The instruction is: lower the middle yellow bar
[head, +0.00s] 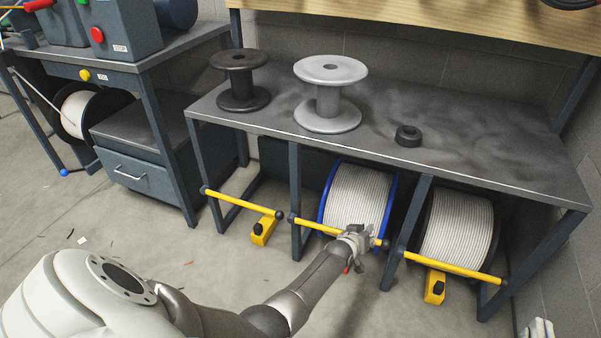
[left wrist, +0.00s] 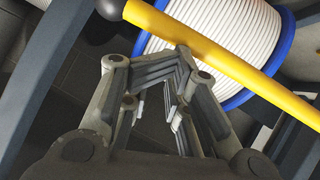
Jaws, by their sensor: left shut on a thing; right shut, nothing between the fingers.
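The middle yellow bar (head: 318,226) crosses the bay in front of the blue-rimmed reel (head: 352,197), roughly in line with the bars on either side. My left gripper (head: 358,240) is at the right half of this bar, shut on it; its own wrist hides part of the contact. In the left wrist view the bar (left wrist: 225,62) runs past the converging fingertips (left wrist: 172,85), with a dark knob (left wrist: 110,8) at its end and the reel (left wrist: 215,22) behind. My right gripper (head: 538,329) shows only partly at the bottom right edge, shut and away from the bars.
The left yellow bar (head: 240,202) and right yellow bar (head: 455,267) flank the middle one. Dark bench posts (head: 407,235) stand close beside the bays. Yellow floor blocks (head: 264,230) and (head: 434,287) sit below. Spools stand on the bench top (head: 470,140). Floor at left is mostly clear.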

